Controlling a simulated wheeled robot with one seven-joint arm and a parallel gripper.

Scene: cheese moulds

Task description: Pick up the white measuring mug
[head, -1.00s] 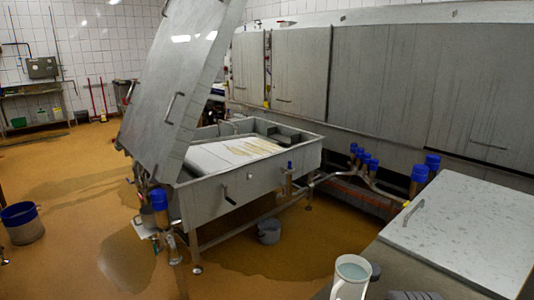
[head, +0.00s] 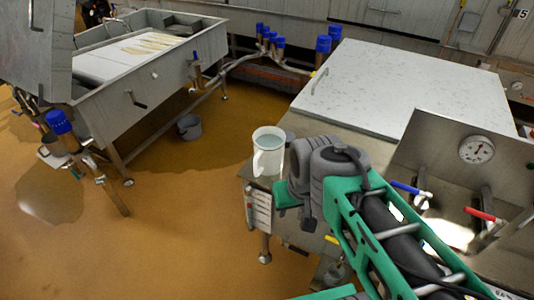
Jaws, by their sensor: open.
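The white measuring mug (head: 268,158) stands upright near the left corner of the steel worktop in the head view. Its open top faces up and shows a grey-blue inside. Its handle is on the side towards me, slightly left. My arm's green frame and grey rounded joint come in from the lower right, and the joint appears just right of the mug in the picture. I cannot tell the real gap between them. No gripper fingers can be made out.
A pale speckled board (head: 400,85) lies behind the mug. A steel panel with a gauge (head: 476,149), a blue-handled valve (head: 408,188) and a red-handled valve (head: 484,215) stands at right. A steel vat (head: 160,75) and a grey bucket (head: 189,127) are at left. Open floor lies left of the worktop.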

